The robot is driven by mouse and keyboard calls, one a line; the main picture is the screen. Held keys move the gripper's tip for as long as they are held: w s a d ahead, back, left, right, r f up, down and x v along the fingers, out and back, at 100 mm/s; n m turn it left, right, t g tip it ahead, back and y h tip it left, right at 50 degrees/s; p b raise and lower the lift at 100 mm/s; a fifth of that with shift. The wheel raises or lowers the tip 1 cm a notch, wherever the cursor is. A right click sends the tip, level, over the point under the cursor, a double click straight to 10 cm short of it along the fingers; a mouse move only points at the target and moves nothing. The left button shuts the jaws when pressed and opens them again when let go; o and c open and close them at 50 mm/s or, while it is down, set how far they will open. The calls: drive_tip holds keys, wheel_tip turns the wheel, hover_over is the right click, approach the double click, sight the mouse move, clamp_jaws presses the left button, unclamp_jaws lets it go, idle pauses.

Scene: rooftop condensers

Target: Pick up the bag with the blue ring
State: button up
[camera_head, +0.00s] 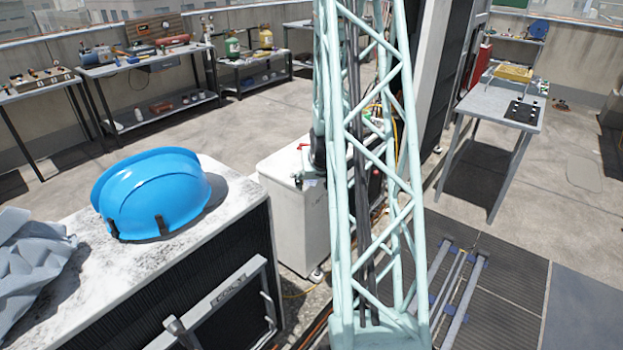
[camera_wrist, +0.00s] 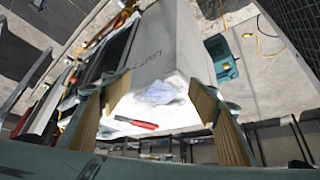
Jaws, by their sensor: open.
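No blue ring can be made out in either view. In the wrist view a crumpled pale blue-white item (camera_wrist: 160,93) lies on a white top; I cannot tell if it is a bag. A grey crumpled sheet-like thing (camera_head: 35,265) lies at the left edge of the head view, cut off by the frame. My gripper (camera_wrist: 159,88) is open in the wrist view, its two tan-padded fingers spread to either side of the pale item, with nothing held. In the head view my gripper is not clearly visible; a pale green lattice covers the middle.
A red-handled tool (camera_wrist: 137,123) lies beside the pale item. A blue hard hat (camera_head: 150,195) sits on a white-topped condenser (camera_head: 235,200). A white box unit (camera_head: 285,225) stands behind the lattice. Workbenches (camera_head: 140,65) line the back; a grey table (camera_head: 495,110) stands right.

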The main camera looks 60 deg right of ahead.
drive_tip(key=w+d+m+p, duration=0.1)
drive_tip(key=d, duration=0.1)
drive_tip(key=w+d+r+m+g+y+p, duration=0.1)
drive_tip(key=d+p, duration=0.1)
drive_tip(key=w+d+r+m+g+y+p, duration=0.1)
drive_tip(key=w+d+p, duration=0.1)
drive_tip(key=shift+d+r, duration=0.2)
drive_tip(key=w+d+r+m+g+y+p, duration=0.2)
drive_tip(key=w+r+m+y+p, duration=0.1)
drive_tip(key=r, duration=0.5)
drive_tip(key=shift+w+d+m+g+p, duration=0.2)
drive_tip(key=shift+w+m+g+p, duration=0.25)
drive_tip(key=shift+p, duration=0.6)
drive_tip(key=shift+f, duration=0.15)
drive_tip(key=shift+f, duration=4.2)
drive_tip(key=shift+f, duration=0.1)
drive_tip(key=shift+w+f+b, duration=0.1)
drive_tip(key=shift+f+b, duration=0.35)
drive_tip(key=shift+f, duration=2.05)
drive_tip(key=shift+c, duration=0.5)
